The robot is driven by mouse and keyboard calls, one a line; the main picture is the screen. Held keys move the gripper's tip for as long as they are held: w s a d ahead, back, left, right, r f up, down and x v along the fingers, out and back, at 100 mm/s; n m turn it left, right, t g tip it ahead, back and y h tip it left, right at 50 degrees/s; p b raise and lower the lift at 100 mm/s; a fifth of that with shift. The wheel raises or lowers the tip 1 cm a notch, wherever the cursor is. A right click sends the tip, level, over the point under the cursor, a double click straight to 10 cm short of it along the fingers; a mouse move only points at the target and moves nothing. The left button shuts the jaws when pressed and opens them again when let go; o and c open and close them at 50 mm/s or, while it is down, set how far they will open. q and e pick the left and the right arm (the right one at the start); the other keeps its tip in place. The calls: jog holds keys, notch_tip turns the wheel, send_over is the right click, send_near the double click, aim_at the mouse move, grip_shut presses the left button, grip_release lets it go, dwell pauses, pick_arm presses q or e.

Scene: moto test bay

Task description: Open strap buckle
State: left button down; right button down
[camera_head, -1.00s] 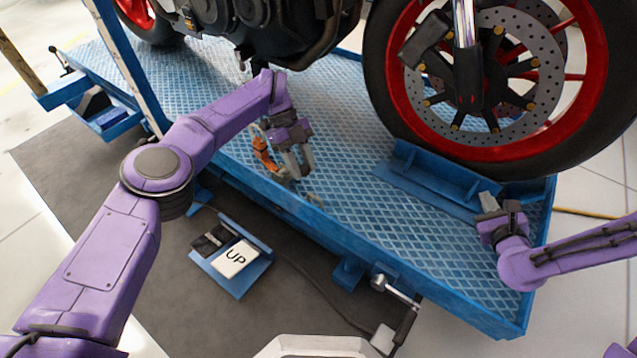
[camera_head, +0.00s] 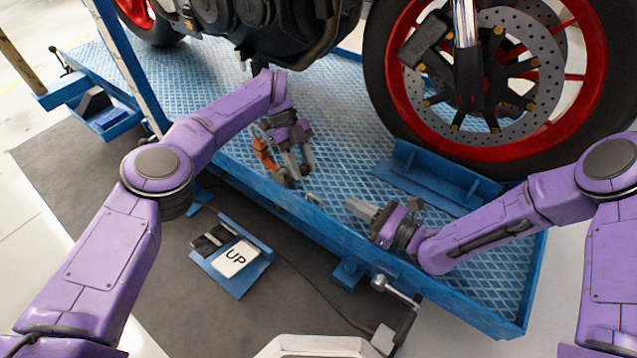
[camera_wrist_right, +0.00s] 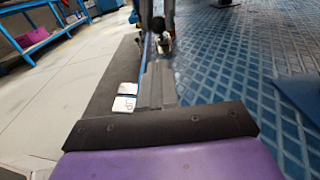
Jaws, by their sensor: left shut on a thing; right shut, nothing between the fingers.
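The orange strap (camera_head: 264,150) with its buckle is at the near edge of the blue lift platform in the head view. My left gripper (camera_head: 299,168) is shut on the strap buckle, just right of the orange part. The fingers hide most of the buckle. My right gripper (camera_head: 354,209) is shut and empty, pointing left above the platform's near edge, to the right of the buckle and apart from it. In the right wrist view its closed fingers (camera_wrist_right: 157,85) point along the platform edge; a dark, blurred shape stands beyond the tips.
The blue lift platform (camera_head: 345,150) carries the motorcycle, whose red front wheel (camera_head: 400,105) stands by a blue wheel chock (camera_head: 440,180). A pedal marked UP (camera_head: 236,258) lies on the dark mat below.

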aim_at(308, 174)
jog(key=x, duration=1.1)
jog(key=shift+w+a, duration=0.15)
jog(key=shift+a, duration=0.05)
jog(key=shift+r, duration=0.1)
pick_arm(q)
jog(key=shift+s+d, duration=0.1)
pick_arm(e)
jog(key=shift+w+a+r, duration=0.15)
jog(key=shift+a+r, duration=0.05)
jog(key=shift+r, duration=0.25)
jog(key=shift+w+a+r, duration=0.1)
jog(key=shift+a+r, duration=0.15)
jog(key=shift+r, duration=0.15)
pick_arm(q)
jog(key=c, duration=1.1)
grip_release()
jog(key=shift+o, duration=0.4)
pick_arm(e)
jog(key=shift+f, duration=0.15)
